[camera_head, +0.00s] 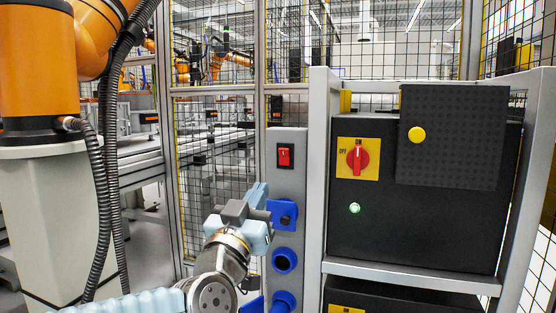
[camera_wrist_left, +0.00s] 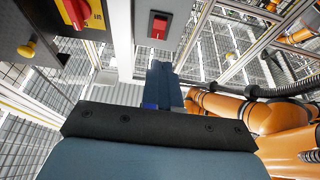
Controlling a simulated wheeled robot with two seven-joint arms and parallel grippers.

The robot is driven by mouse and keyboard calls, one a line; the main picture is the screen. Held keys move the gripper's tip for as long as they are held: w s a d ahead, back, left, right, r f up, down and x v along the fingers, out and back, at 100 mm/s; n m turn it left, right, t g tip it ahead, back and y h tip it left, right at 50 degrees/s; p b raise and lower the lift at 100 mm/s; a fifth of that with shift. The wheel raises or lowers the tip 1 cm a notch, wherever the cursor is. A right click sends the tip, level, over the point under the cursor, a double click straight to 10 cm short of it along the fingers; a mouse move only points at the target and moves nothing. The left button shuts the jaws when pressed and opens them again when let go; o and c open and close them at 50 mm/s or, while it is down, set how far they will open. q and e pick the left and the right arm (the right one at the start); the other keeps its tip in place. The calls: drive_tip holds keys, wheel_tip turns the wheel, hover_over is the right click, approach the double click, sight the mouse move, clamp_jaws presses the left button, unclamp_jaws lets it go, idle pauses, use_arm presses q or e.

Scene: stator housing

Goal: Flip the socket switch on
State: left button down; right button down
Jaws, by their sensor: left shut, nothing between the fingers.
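The socket switch (camera_head: 285,156) is a red rocker in a black frame, high on a grey vertical panel (camera_head: 300,190). It also shows in the left wrist view (camera_wrist_left: 159,26), beyond the fingertips. My left gripper (camera_head: 262,192) is shut and empty, its light-blue fingers pointing up just below and left of the switch, apart from it as far as I can tell. In the left wrist view the closed fingers (camera_wrist_left: 162,72) point toward the panel below the switch. Which way the rocker is tipped is too small to tell. My right gripper is not in view.
Blue sockets (camera_head: 284,260) sit on the panel below the switch. To the right stands a black cabinet (camera_head: 400,235) with a red rotary knob (camera_head: 357,157) on a yellow plate, a green light and a yellow button. An orange robot arm (camera_head: 35,60) stands at left, before mesh fencing.

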sight(282, 152)
use_arm(q)
drive_tip(key=p+x, duration=0.2)
drive_tip(key=x, duration=0.9)
drive_tip(key=shift+w+d, duration=0.1)
drive_tip(key=shift+w, duration=0.2)
drive_tip(key=shift+r, duration=0.1)
